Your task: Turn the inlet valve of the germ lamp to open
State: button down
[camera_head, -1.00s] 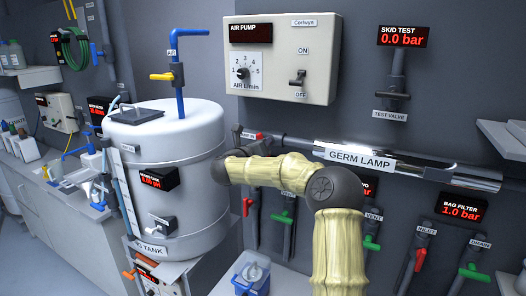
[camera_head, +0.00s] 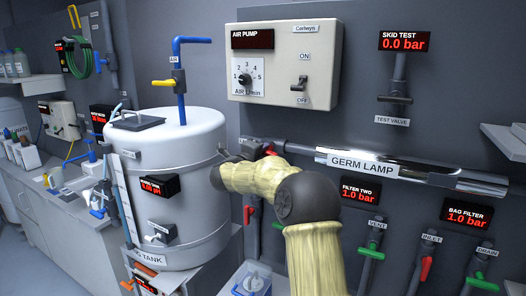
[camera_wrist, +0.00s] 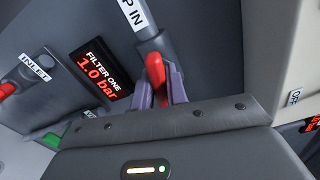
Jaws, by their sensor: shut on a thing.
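The germ lamp (camera_head: 455,179) is a chrome tube on the wall, with a white GERM LAMP label. In the wrist view a label ending "P IN" (camera_wrist: 133,14) is on the pipe above this red handle (camera_wrist: 155,72). My gripper (camera_wrist: 160,90) is shut on the red handle, with a purple-grey finger on each side. The handle's lower part is hidden between the fingers and behind the gripper body. In the head view my arm hides my fingers.
Below the lamp, the FILTER TWO (camera_head: 360,193) and BAG FILTER (camera_head: 467,214) displays read 1.0 bar. Red inlet and green vent and drain handles hang near them. A white tank (camera_head: 190,200) stands left of my arm. The air pump box (camera_head: 285,65) is above.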

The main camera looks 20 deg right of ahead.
jog(key=shift+a+n, duration=0.1)
jog(key=shift+n, duration=1)
jog(key=shift+f, duration=0.1)
jog(key=c, duration=1.4)
grip_release()
jog(key=b+v, duration=0.5)
jog(key=v, duration=1.2)
jog(key=shift+s, duration=0.2)
jog(key=shift+a, duration=0.15)
